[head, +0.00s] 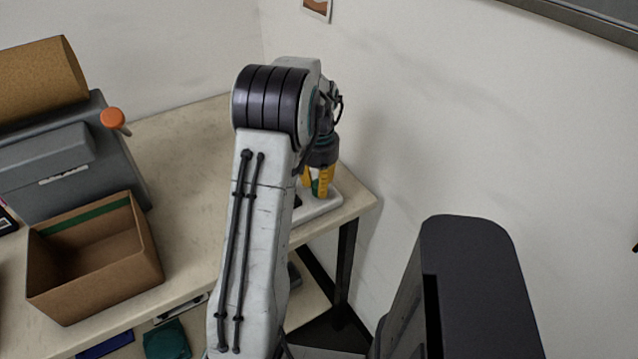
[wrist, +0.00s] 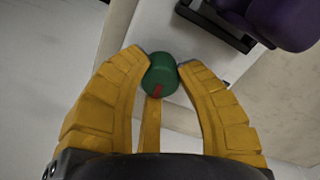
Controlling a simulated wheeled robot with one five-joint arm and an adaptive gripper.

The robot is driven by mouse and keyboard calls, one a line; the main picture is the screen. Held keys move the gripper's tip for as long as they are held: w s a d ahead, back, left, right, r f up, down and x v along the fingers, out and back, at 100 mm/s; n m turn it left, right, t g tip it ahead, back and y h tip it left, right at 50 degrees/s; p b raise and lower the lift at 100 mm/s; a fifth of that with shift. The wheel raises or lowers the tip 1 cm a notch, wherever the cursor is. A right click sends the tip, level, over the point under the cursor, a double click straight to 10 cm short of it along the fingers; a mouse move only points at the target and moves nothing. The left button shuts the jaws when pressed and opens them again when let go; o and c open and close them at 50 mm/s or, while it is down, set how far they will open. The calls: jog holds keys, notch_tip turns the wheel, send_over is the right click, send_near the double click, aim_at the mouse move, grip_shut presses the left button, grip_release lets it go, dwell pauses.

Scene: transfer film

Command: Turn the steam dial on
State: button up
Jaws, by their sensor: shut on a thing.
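The steam dial looks like a green round knob (wrist: 157,80) with a red mark on its side, in the middle of the wrist view. My gripper (wrist: 163,66) has its yellow fingers closed on the knob from both sides. In the head view my gripper (head: 319,180) points down over a white base (head: 322,208) at the table's right corner. A bit of green shows between the fingers there. My arm hides much of the base in the head view. I cannot tell the dial's setting from the red mark.
A purple rounded thing (wrist: 262,18) on a black frame (wrist: 215,22) is close to the dial. An open cardboard box (head: 95,262) and a grey machine (head: 65,165) with an orange knob (head: 112,118) stand left on the table (head: 190,150). A wall is close on the right.

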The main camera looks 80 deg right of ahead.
jog(key=shift+a+f+m, duration=0.15)
jog(key=shift+f+m, duration=0.05)
jog(key=shift+m, duration=0.5)
jog(key=o, duration=1.2)
jog(key=shift+r, duration=0.1)
jog(key=shift+r, duration=0.15)
notch_tip(320, 180, up, 12)
jog(key=shift+f, duration=0.1)
dwell(0.6)
